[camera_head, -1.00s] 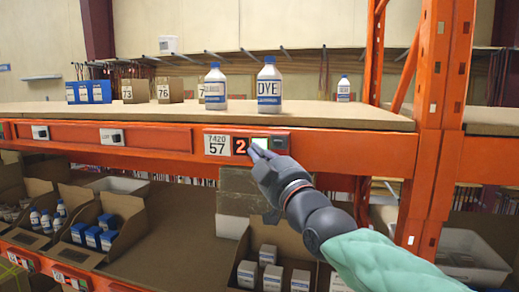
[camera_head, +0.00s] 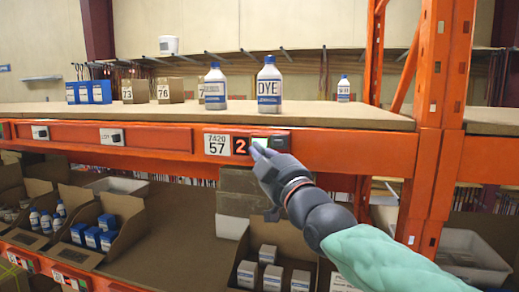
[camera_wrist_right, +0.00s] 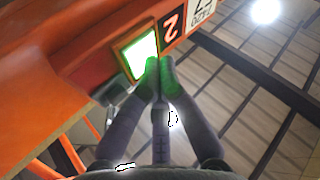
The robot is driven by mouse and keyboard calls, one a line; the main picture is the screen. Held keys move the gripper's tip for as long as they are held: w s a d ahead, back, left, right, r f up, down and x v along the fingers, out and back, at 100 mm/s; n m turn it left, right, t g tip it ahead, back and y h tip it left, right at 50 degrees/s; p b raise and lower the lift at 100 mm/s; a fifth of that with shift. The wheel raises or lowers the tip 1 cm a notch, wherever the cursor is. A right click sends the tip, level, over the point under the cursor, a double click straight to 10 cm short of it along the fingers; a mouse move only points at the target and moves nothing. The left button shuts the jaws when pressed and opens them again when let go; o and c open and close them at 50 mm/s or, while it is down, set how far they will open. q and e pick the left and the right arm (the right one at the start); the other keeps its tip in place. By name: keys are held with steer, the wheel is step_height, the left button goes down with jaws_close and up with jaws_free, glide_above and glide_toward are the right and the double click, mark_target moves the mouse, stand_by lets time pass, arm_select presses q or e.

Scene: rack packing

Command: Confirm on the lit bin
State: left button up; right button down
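The lit bin's pick module is on the orange shelf beam. It has a white label (camera_head: 217,145) reading 7420 57, a display (camera_head: 241,146) showing a red 2, and a lit green-white button (camera_head: 260,141). The button glows bright green in the right wrist view (camera_wrist_right: 139,54). My right gripper (camera_head: 257,151) is shut and empty, its fingertips together at the button's edge. In the right wrist view the fingertips (camera_wrist_right: 159,70) overlap the button's lower corner and look green from its light. I cannot tell whether they touch it. My left gripper is not in view.
A DYE bottle (camera_head: 269,86) and another white bottle (camera_head: 215,87) stand on the shelf above the beam. Cardboard bins with small boxes (camera_head: 272,277) sit below. An orange upright (camera_head: 440,110) stands to the right of my right arm.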

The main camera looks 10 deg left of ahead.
steer(key=shift+w, duration=0.4)
stand_by(0.6)
steer(key=shift+s, duration=0.1)
steer(key=shift+s+b, duration=0.75)
steer(key=shift+b, duration=0.2)
steer(key=s+p, duration=0.2)
steer(key=s, duration=0.3)
steer(key=shift+a, duration=0.1)
stand_by(0.3)
steer(key=shift+w, duration=0.1)
